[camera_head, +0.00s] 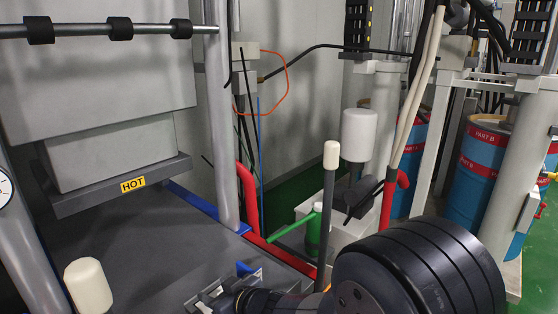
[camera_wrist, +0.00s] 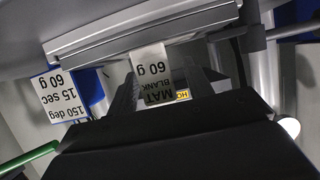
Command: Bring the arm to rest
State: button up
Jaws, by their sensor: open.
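My gripper (camera_wrist: 160,74) shows in the wrist view with its two dark fingers apart, so it is open. A white label reading "60 g MAT BLANK" (camera_wrist: 152,62), upside down in the picture, shows between the fingers; I cannot tell how far beyond them it is. My black ribbed arm (camera_head: 425,265) fills the lower right of the head view. The fingers are not clearly visible there.
The press with a HOT label (camera_head: 133,184) stands at the left above a dark table (camera_head: 160,245). Blue drums (camera_head: 480,165) stand at the right.

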jog(key=shift+d+r, duration=0.1)
jog(key=shift+r, duration=1)
jog(key=shift+s, duration=0.1)
